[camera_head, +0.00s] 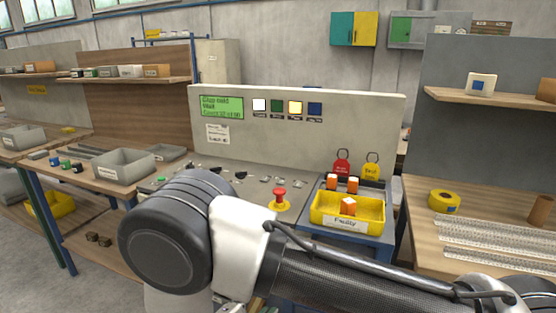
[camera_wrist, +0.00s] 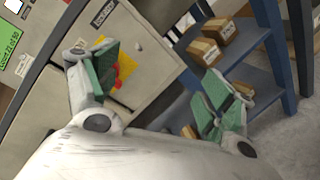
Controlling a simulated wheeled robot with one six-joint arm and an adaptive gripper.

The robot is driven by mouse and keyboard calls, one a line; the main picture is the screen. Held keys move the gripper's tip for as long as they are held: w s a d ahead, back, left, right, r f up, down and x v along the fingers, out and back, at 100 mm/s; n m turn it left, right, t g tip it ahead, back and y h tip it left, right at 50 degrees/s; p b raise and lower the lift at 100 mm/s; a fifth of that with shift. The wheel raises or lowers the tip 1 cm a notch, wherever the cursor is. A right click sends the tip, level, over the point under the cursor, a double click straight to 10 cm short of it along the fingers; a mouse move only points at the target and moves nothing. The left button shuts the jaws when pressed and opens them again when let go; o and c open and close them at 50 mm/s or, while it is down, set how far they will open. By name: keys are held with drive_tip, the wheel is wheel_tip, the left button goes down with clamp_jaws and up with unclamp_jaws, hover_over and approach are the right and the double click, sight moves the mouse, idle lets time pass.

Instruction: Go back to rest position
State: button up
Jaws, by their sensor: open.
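My gripper (camera_wrist: 160,88) shows in the wrist view with its two green-padded fingers wide apart and nothing between them. Behind it in that view are a grey cabinet (camera_wrist: 150,65) and blue shelving. In the head view my arm crosses the lower middle in front of the workbench, and the gripper itself is not seen there.
A yellow bin (camera_head: 330,222) with orange-and-white blocks stands right of a red emergency button (camera_head: 279,196). A grey panel (camera_head: 350,120) rises behind the bench. Yellow tape (camera_head: 444,201) lies on the right table. Boxes (camera_wrist: 204,51) sit on the blue shelves (camera_wrist: 245,48).

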drive_tip(key=s+d+r+m+g+y, duration=0.3)
drive_tip(key=d+r+m, duration=0.3)
drive_tip(key=d+r, duration=0.6)
drive_tip(key=s+d+r+m+g+y, duration=0.3)
drive_tip(key=s+d+r+m, duration=0.1)
drive_tip(key=d+r, duration=0.8)
drive_tip(key=s+d+r+m+g+y, duration=0.2)
drive_tip(key=d+r+m, duration=0.5)
drive_tip(key=d+r, duration=0.5)
drive_tip(key=s+d+g, duration=0.1)
drive_tip(key=s+d, duration=0.1)
drive_tip(key=d, duration=0.3)
drive_tip(key=shift+s+d+m+g+y, duration=0.3)
drive_tip(key=shift+s+y, duration=0.05)
drive_tip(key=shift+y, duration=0.05)
